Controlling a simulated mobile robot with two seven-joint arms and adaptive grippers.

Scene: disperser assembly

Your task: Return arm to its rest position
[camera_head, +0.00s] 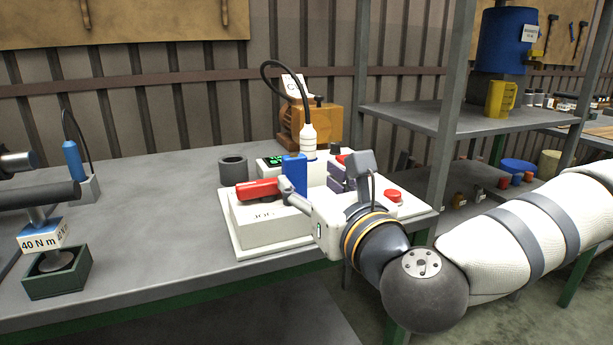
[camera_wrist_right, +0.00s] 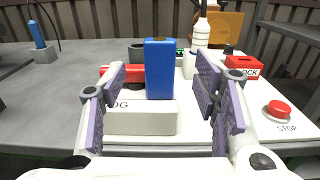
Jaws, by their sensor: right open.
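My right arm comes in from the right in the head view. Its gripper (camera_head: 312,188) is over the white station base (camera_head: 250,248) on the grey bench. In the right wrist view the right gripper (camera_wrist_right: 172,88) is open, with purple pads on its fingers. A blue upright block (camera_wrist_right: 159,68) stands between and beyond the fingers, apart from both pads in the picture. It also shows in the head view (camera_head: 294,174). A red cylinder (camera_head: 257,189) lies on the white box (camera_head: 262,221) beside the blue block. My left gripper is not seen.
A red stop button (camera_head: 393,196) and a red lock block (camera_wrist_right: 242,67) are on the base's right. A white bottle-shaped tool with a black cable (camera_head: 308,138) stands behind. A dark cup (camera_head: 233,170) and a 40 N m device (camera_head: 55,265) are leftward. Metal shelves (camera_head: 410,116) stand right.

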